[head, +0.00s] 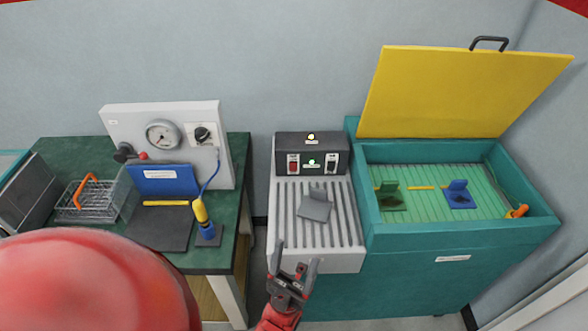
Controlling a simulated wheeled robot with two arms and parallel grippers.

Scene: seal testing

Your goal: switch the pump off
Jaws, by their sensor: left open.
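A dark control box (311,153) stands at the back of a grey ribbed drainboard. On its front are a red rocker switch (293,164) at left and a black switch (331,163) at right. The labels are too small to read, so I cannot tell which switch is the pump's. My left gripper (297,254) is open and empty at the drainboard's front edge, pointing toward the box, apart from the switches. My right gripper is not in view.
A grey plate-like piece (315,206) lies on the drainboard (345,225) between gripper and box. At right is a teal tank (400,243) with its yellow lid (460,95) raised. At left, a green bench (228,225) holds a gauge panel (180,115).

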